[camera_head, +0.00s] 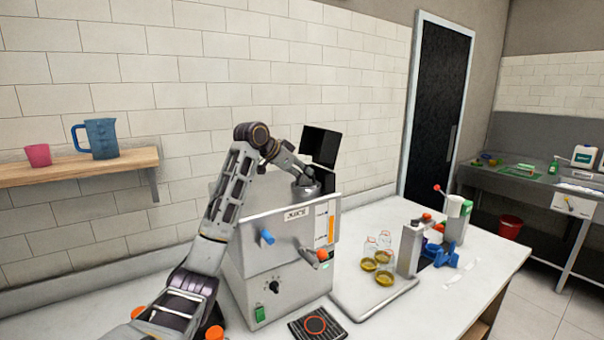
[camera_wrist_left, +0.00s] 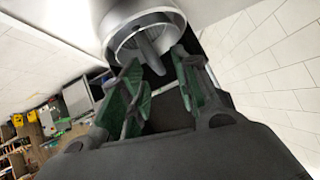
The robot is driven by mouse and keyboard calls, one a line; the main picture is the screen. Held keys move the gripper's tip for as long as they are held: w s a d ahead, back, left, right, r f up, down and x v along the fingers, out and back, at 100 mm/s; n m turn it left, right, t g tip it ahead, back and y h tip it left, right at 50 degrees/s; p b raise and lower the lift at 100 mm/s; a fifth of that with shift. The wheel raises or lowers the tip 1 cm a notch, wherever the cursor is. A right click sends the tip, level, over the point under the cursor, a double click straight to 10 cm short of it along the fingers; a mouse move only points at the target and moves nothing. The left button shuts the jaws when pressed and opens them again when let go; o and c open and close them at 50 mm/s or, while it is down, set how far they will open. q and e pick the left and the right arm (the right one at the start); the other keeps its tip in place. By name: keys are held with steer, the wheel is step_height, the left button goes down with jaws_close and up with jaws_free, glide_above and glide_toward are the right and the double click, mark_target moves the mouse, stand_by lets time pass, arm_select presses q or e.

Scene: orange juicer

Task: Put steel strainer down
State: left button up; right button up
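The steel strainer (camera_wrist_left: 150,35) looks like a round metal bowl with a short tongue-like handle in the left wrist view. In the head view a grey round metal part (camera_head: 306,187), probably it, sits at the top of the juicer (camera_head: 285,255). My left gripper (camera_wrist_left: 157,68) has its green fingers spread on either side of the handle, with gaps visible. In the head view my left arm reaches over the juicer's top, and its fingers are hard to make out. My right gripper is not in view.
A tray (camera_head: 352,308) with glass jars (camera_head: 384,257) lies right of the juicer. A black mat (camera_head: 317,324) with a red ring lies in front. A black box-like part (camera_head: 320,146) rises behind the gripper. A shelf (camera_head: 75,167) holds a blue jug (camera_head: 101,139) and pink cup (camera_head: 38,155).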

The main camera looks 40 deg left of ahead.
arm_select(q)
steer(key=shift+s+r, duration=0.3)
steer(key=shift+s, duration=0.1)
steer(key=b+v, duration=0.1)
steer(key=v, duration=0.9)
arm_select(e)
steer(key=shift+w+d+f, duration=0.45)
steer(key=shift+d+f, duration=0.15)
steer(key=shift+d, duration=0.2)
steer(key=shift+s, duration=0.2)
